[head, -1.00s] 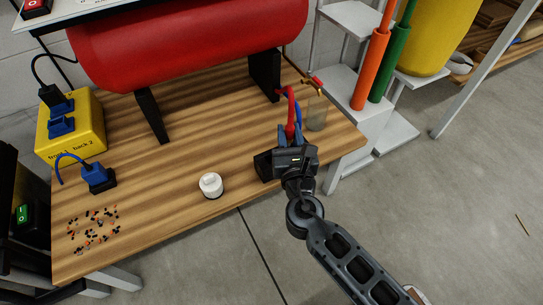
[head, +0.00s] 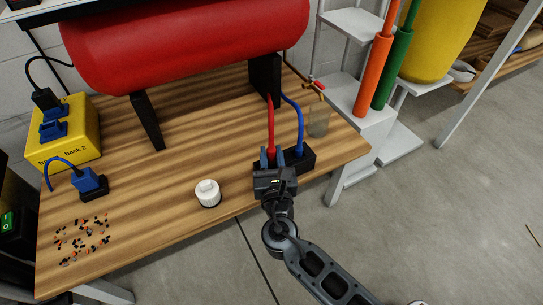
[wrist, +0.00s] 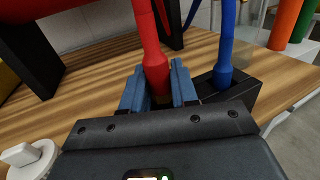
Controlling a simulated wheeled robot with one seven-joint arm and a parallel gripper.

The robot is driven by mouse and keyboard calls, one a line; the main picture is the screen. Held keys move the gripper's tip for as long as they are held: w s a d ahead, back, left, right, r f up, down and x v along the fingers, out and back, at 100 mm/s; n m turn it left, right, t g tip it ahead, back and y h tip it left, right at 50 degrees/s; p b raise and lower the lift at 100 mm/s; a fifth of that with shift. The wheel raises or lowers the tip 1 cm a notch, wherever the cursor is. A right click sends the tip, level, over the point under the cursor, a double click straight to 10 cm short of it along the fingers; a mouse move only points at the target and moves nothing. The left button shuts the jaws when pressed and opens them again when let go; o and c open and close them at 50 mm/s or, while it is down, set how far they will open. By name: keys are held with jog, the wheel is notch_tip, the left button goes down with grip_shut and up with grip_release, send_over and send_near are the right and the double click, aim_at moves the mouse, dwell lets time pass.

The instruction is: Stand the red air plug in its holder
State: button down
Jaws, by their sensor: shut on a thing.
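The red air plug (wrist: 153,62) stands upright between the blue fingers of my gripper (wrist: 158,88), which is shut on it. In the head view the red plug (head: 270,125) rises above my gripper (head: 271,158), at the left part of the black holder (head: 305,162). The holder also shows in the wrist view (wrist: 246,94), with a blue air plug (wrist: 225,62) standing in its right part. The blue plug also shows in the head view (head: 300,135). My gripper hides the red plug's lower end, so I cannot tell whether it is seated in the holder.
A white-capped round container (head: 208,193) stands left of my gripper. A glass cup (head: 319,118) under a brass valve is behind the holder. The red tank (head: 185,40) and its black legs stand behind. Small scattered bits (head: 82,240) lie at the front left.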

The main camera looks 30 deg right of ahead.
jog(key=shift+f+b, duration=0.3)
jog(key=shift+f, duration=0.1)
jog(key=shift+f, duration=0.25)
jog(key=c, duration=0.9)
grip_release()
jog(key=shift+o, duration=0.2)
jog(key=shift+r, duration=0.1)
